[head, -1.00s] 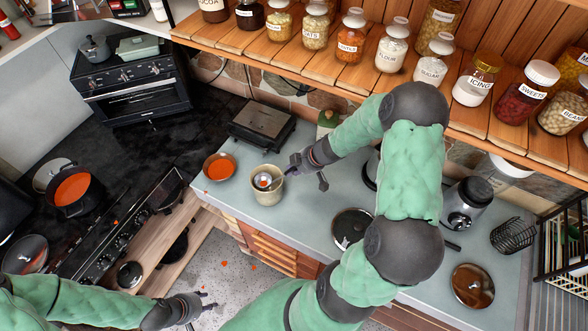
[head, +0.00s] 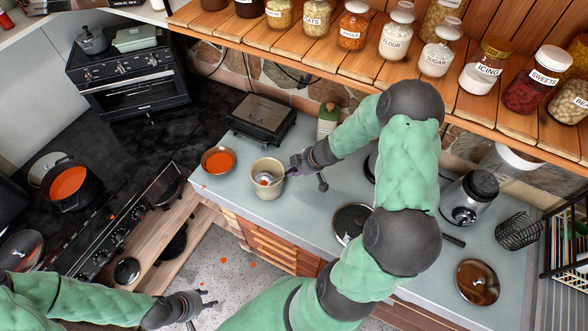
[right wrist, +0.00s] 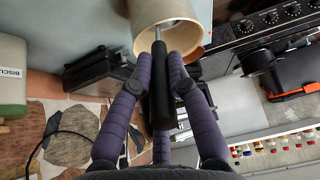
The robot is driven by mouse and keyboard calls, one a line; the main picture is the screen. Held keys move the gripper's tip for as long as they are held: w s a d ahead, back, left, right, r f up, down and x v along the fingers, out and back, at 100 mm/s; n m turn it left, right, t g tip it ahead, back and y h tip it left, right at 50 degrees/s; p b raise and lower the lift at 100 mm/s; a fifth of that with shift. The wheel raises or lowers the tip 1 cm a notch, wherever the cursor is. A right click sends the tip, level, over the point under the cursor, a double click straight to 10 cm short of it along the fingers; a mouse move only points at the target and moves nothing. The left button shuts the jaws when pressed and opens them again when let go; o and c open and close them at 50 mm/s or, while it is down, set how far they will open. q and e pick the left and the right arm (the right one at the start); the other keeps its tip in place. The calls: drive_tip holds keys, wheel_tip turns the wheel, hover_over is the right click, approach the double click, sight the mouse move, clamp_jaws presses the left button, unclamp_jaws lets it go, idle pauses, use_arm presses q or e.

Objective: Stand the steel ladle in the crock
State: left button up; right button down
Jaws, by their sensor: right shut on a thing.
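The cream crock (head: 267,191) stands on the grey counter; its mouth shows at the top of the right wrist view (right wrist: 199,20). The steel ladle's bowl (head: 264,180) shows inside the crock's mouth, with an orange tint in it. In the right wrist view its black handle (right wrist: 161,105) lies between my fingers, and its steel shaft leads into the crock. My right gripper (head: 294,166) is shut on the handle, just right of the crock's rim; it also shows in the right wrist view (right wrist: 160,75). My left gripper (head: 211,298) is open and empty, low over the floor, far from the crock.
A bowl of orange sauce (head: 218,160) stands close left of the crock. A dark grill press (head: 262,120) is behind it. A black-rimmed lid (head: 352,222) lies to the right. A pot of orange soup (head: 68,183) sits on the stove. A jar shelf overhangs the counter's back.

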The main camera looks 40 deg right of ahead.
drive_tip(key=c, duration=1.1)
unclamp_jaws()
drive_tip(key=v, duration=1.2)
